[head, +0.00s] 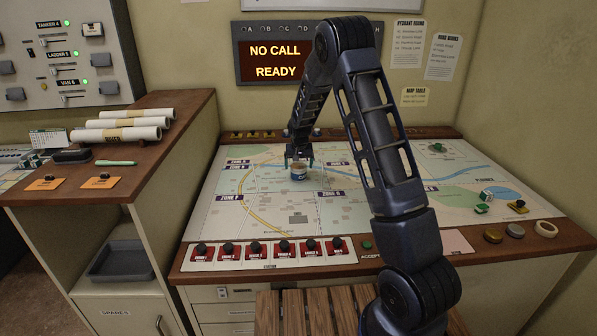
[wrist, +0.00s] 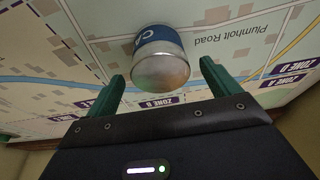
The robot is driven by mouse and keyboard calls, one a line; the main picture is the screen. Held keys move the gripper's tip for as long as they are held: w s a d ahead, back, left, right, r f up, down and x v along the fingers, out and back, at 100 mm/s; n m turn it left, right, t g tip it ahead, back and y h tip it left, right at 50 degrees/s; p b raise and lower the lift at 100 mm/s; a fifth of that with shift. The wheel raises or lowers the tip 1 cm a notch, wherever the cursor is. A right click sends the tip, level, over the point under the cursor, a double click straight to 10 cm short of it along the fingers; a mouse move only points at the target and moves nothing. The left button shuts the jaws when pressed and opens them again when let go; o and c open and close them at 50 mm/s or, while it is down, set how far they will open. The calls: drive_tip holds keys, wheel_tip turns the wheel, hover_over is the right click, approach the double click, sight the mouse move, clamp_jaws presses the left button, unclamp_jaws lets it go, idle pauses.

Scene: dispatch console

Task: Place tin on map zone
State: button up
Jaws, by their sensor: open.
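A small tin (head: 298,173) with a blue and white label stands on the map table (head: 232,208), near the middle of the printed map. In the wrist view the tin (wrist: 160,62) shows its bare metal end, with part of a blue label above. Several purple zone labels are printed on the map, including Zone D (wrist: 159,100).
Red-based switches (head: 270,250) line the front edge of the table. Small pieces (head: 483,208) and round items (head: 515,231) lie at the right. Rolled papers (head: 125,123) lie on the left cabinet. Much of the map's left half is clear.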

drive_tip(key=v, duration=0.7)
drive_tip(key=shift+s+d, duration=0.1)
drive_tip(key=s+d+r, duration=0.7)
drive_tip(key=s+r, duration=0.3)
drive_tip(key=s, duration=0.1)
drive_tip(key=s+d+r, duration=0.6)
drive_tip(key=s+r, duration=0.3)
drive_tip(key=s, duration=0.1)
drive_tip(key=s+d+r, duration=0.1)
drive_tip(key=s+d, duration=0.2)
drive_tip(key=s, duration=1)
drive_tip(key=s+d+r+t, duration=0.1)
drive_tip(key=s+d, duration=0.2)
drive_tip(key=s, duration=1)
drive_tip(key=shift+d, duration=0.15)
